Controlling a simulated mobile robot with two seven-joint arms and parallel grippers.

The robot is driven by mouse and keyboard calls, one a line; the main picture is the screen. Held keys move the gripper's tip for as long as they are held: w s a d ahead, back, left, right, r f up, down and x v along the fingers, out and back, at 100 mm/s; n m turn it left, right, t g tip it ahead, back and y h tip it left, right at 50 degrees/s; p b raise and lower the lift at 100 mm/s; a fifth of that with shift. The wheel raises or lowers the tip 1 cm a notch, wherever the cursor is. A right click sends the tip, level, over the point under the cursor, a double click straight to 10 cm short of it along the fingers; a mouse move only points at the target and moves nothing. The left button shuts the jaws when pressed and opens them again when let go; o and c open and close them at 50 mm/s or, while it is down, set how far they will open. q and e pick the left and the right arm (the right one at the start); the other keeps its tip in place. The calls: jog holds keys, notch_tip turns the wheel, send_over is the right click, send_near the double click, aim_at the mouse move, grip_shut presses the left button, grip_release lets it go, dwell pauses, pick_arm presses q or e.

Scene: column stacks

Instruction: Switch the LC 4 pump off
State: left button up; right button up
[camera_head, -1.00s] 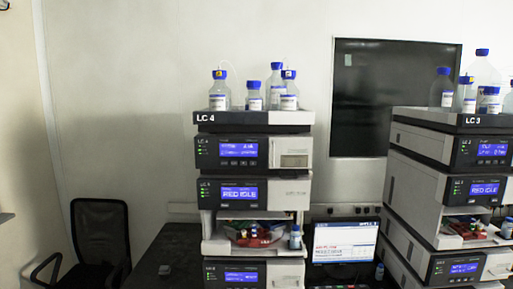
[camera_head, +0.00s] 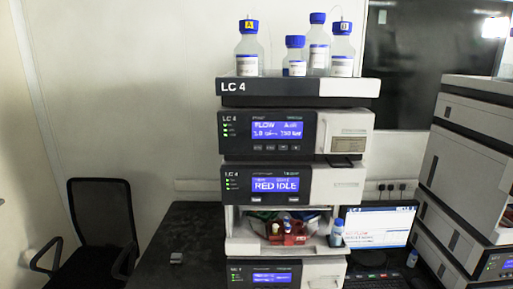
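The LC 4 stack stands in the middle of the head view, topped by a tray (camera_head: 300,92) labelled "LC 4". The pump module (camera_head: 240,148) is the upper unit under the tray. Its lit blue screen (camera_head: 278,130) reads "FLOW" with figures that look like 1.0 and a pressure value. A row of small buttons (camera_head: 270,148) sits below the screen, and small green lights show at its left. Neither of my grippers is in view.
Several blue-capped bottles (camera_head: 247,50) stand on top.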

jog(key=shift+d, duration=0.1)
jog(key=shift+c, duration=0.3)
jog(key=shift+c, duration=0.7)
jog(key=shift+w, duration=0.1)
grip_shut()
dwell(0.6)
